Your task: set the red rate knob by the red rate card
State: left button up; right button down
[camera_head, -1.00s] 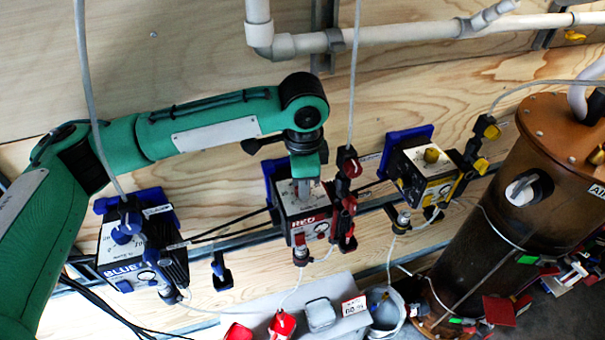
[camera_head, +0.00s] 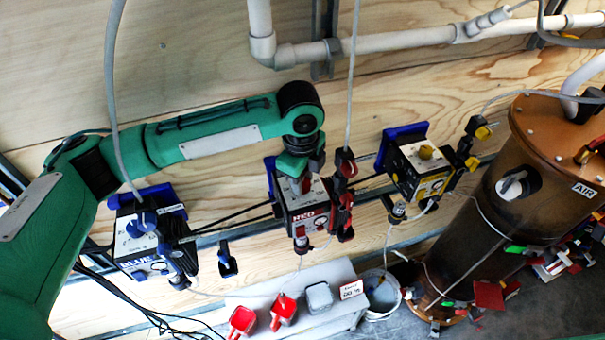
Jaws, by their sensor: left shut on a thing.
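The red pump box (camera_head: 309,221), labelled RED, is mounted on the rail at the middle of the head view. My left gripper (camera_head: 304,183) points down at its top face and is shut on the red rate knob (camera_head: 307,186). The fingers hide most of the knob, so its pointer and dial marks cannot be read. The red rate card (camera_head: 351,289) is a small white card with red print, standing on the grey step below. Its number is too small to read surely. My right gripper is not in view.
A blue pump (camera_head: 146,242) is at left and a yellow pump (camera_head: 424,172) at right on the same rail. Red scoops (camera_head: 284,308) and a grey container (camera_head: 319,297) sit on the step. A brown tank (camera_head: 475,220) stands at right. Hoses hang near my arm.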

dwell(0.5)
pick_arm(q)
jog(key=o, duration=1)
jog(key=shift+c, duration=0.2)
notch_tip(320, 180, up, 12)
jog(key=b, duration=0.3)
jog(key=shift+s, duration=0.2)
jog(key=shift+s+a+f, duration=0.1)
